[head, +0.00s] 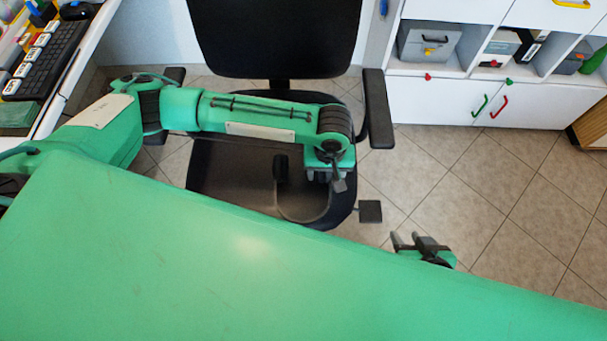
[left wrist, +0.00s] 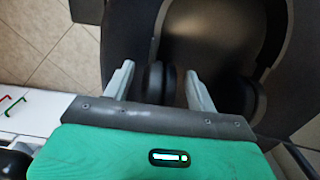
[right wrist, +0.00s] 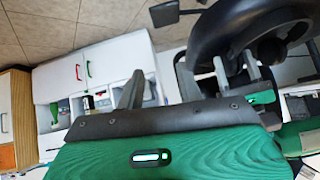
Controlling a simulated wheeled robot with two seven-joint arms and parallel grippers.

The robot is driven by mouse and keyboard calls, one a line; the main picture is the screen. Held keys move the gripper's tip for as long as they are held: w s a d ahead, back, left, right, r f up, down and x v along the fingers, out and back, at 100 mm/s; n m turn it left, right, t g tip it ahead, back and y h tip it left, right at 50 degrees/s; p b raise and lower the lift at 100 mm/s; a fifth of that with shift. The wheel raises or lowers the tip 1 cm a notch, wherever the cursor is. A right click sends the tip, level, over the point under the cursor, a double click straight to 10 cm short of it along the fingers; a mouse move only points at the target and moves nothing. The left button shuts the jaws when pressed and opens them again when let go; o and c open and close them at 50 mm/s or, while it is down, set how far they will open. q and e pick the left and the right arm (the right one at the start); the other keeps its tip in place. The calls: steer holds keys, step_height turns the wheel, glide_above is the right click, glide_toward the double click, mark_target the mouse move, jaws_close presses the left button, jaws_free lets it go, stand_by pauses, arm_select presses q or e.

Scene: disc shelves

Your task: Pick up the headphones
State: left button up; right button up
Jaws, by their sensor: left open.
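The dark headphones (head: 281,168) lie on the seat of the black office chair; one ear cup and part of the curved band show, and my left gripper partly covers that side in the head view. My left gripper (head: 336,181) points down over the right part of the seat. In the left wrist view, one ear cup of the headphones (left wrist: 155,84) shows between the open fingers of the left gripper (left wrist: 160,72); contact cannot be told. The second cup is right of the fingers. My right gripper (head: 405,238) is open and empty, low over the floor right of the chair.
The chair's seat (head: 215,170), backrest (head: 275,35) and right armrest (head: 376,108) surround the headphones. A desk with a keyboard (head: 45,62) is at upper left. White cabinets (head: 435,98) stand at upper right. Tiled floor (head: 510,180) is clear at right.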

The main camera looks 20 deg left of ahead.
arm_select(q)
steer(key=shift+f, duration=0.5)
jaws_close()
